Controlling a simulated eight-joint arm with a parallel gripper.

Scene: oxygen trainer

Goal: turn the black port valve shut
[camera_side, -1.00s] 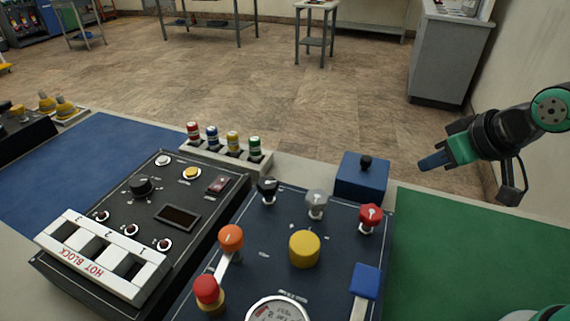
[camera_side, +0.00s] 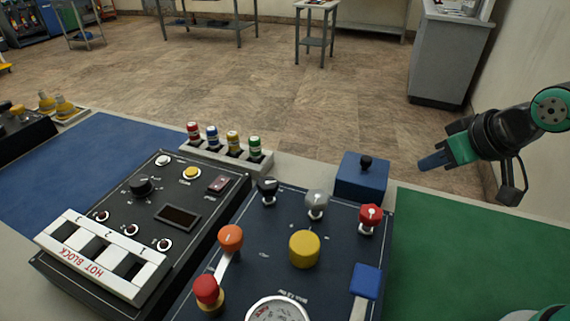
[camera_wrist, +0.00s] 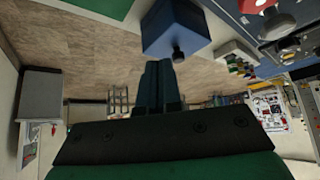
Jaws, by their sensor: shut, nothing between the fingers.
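The black port valve (camera_side: 268,188) is a small black knob on a pale stem at the back left of the dark blue panel (camera_side: 262,243). A grey valve (camera_side: 317,201) and a red valve (camera_side: 370,216) stand in a row to its right. My gripper (camera_side: 431,162) is at the right in the side view, above the table and well clear of the black valve. Its fingers are together and hold nothing. In the wrist view the closed fingers (camera_wrist: 157,82) point toward the room, just below a blue box. I cannot make out the black valve clearly there.
The blue box (camera_side: 361,178) with a black knob stands behind the panel, between the valves and my gripper; it also shows in the wrist view (camera_wrist: 178,30). The panel carries a yellow knob (camera_side: 304,249), an orange knob (camera_side: 231,238) and a blue lever (camera_side: 365,281). The green mat (camera_side: 470,250) is clear.

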